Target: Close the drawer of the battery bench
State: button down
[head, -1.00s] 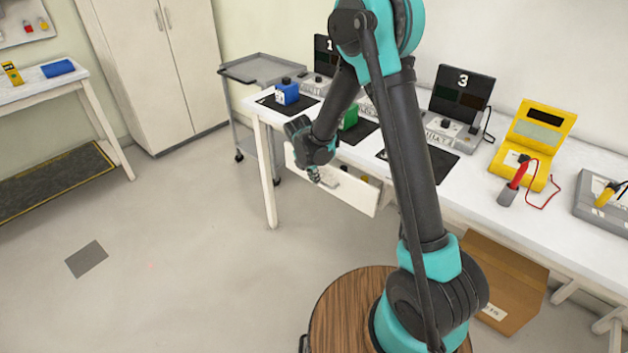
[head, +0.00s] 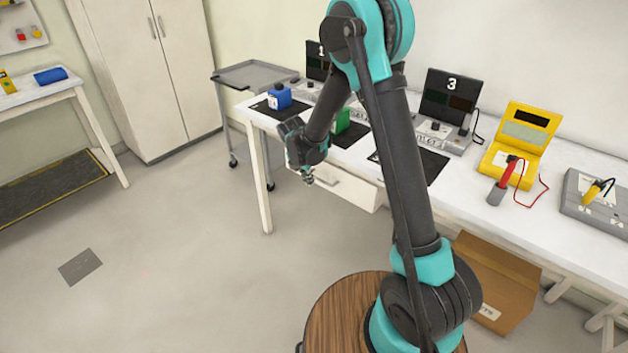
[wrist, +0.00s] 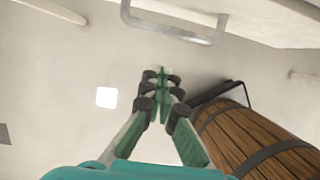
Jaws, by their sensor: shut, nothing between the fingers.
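The white battery bench (head: 465,195) runs along the wall. Its white drawer front (head: 355,193) shows under the tabletop in the head view, close to the bench edge, with no inside visible; my arm hides part of it, and I cannot tell whether it is fully flush. The grey bar handle (wrist: 190,36) crosses the top of the wrist view on the drawer front. My gripper (head: 308,180) is shut and empty, in front of the drawer's left part. In the wrist view its fingertips (wrist: 161,76) are below the handle and apart from it.
On the bench stand a blue battery (head: 279,96), a green battery (head: 342,121), a yellow meter case (head: 521,143) and a grey tester (head: 595,205). A cardboard box (head: 497,280) is under the bench. A grey cart (head: 255,75) stands behind its left end.

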jog(key=v, duration=0.9)
jog(key=s+d+r+m, duration=0.3)
jog(key=s+d+m, duration=0.15)
jog(key=d, duration=0.25)
jog(key=s+d+f+m+t+y, duration=0.1)
jog(key=s+d+f+m+y, duration=0.1)
jog(key=s+d+m, duration=1.5)
jog(key=s+m, duration=0.3)
jog(key=m, duration=0.4)
jog(key=shift+d+f+t, duration=0.15)
jog(key=shift+d+t, duration=0.15)
jog(key=shift+d, duration=0.05)
jog(key=shift+s, duration=0.1)
